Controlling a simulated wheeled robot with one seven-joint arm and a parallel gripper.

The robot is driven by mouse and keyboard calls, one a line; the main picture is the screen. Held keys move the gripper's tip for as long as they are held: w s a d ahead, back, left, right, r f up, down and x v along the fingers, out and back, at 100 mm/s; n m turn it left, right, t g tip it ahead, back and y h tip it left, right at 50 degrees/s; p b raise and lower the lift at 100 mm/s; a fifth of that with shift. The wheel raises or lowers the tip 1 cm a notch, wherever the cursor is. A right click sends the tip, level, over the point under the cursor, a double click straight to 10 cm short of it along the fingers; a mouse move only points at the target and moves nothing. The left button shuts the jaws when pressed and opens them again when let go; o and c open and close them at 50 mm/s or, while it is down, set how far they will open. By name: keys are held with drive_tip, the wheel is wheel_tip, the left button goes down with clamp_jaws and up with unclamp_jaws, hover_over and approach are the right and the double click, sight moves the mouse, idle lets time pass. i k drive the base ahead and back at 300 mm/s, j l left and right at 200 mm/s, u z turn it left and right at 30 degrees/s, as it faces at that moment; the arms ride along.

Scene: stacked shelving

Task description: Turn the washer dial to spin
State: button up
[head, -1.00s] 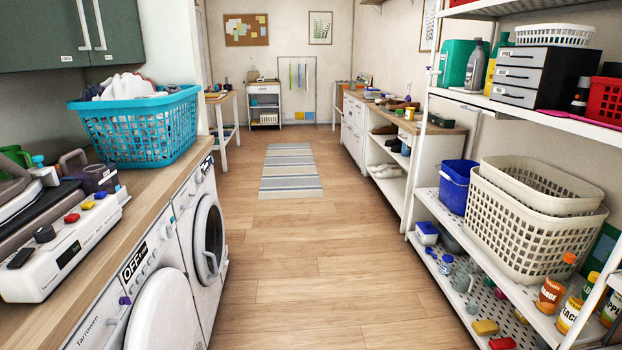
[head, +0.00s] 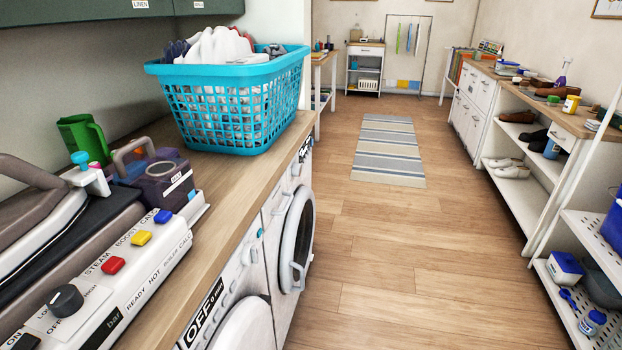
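Two white front-loading machines stand side by side under the wooden counter on the left. The near machine (head: 228,290) shows part of its control panel, with a black-and-white "OFF" label and a small teal spot (head: 259,232) at the panel's far end. The far machine (head: 272,218) has a round door (head: 295,240) that looks shut. Its panel is seen at a steep angle, with a small dark part near its far end. I cannot tell which machine is the washer or read any dial's setting. My gripper is not in view.
A teal laundry basket (head: 235,130) full of clothes stands on the counter (head: 225,185). A steam iron station (head: 110,285) with its own black knob (head: 66,300) sits nearer. The wooden floor (head: 400,260) is clear up to a striped rug (head: 390,150). White shelving (head: 575,230) lines the right.

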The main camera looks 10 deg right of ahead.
sight(297, 168)
drive_tip(key=i+l+u, duration=0.25)
drive_tip(key=i+l, duration=0.35)
drive_tip(key=i+l+u, duration=0.1)
drive_tip(key=i+l, duration=0.6)
drive_tip(key=l, duration=0.2)
drive_tip(key=i+l+u, duration=0.1)
drive_tip(key=i+l, duration=0.55)
drive_tip(key=l, duration=0.25)
drive_tip(key=i+l+u, duration=0.1)
drive_tip(key=i+l, duration=0.55)
drive_tip(key=l, duration=0.25)
drive_tip(key=u, duration=0.05)
